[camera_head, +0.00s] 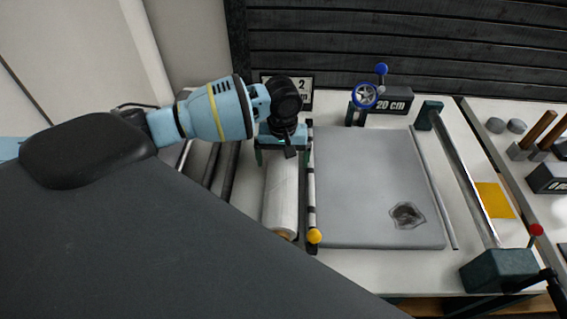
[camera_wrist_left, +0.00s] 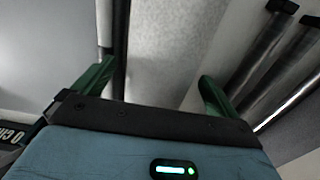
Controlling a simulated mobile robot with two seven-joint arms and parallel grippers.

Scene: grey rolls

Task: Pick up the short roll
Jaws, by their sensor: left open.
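A pale grey roll with a tan core end (camera_head: 283,193) lies lengthwise left of the grey slab in the head view. It is likely the short roll. Its far end is hidden under my left gripper (camera_head: 283,153). The gripper is open, with its green fingertips to either side of the roll as seen from above. In the left wrist view, the roll (camera_wrist_left: 170,50) runs between the two green fingers (camera_wrist_left: 155,88), with gaps showing. I cannot tell how far down the fingers reach. My right gripper is not in view.
Right of the roll, a rail with a yellow knob (camera_head: 315,236) borders the grey slab (camera_head: 365,180). Dark bars (camera_head: 228,168) lie to its left. A blue handwheel (camera_head: 365,95) and a "20 cm" sign (camera_head: 391,104) stand behind. A metal bar with end blocks (camera_head: 465,180) is further right.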

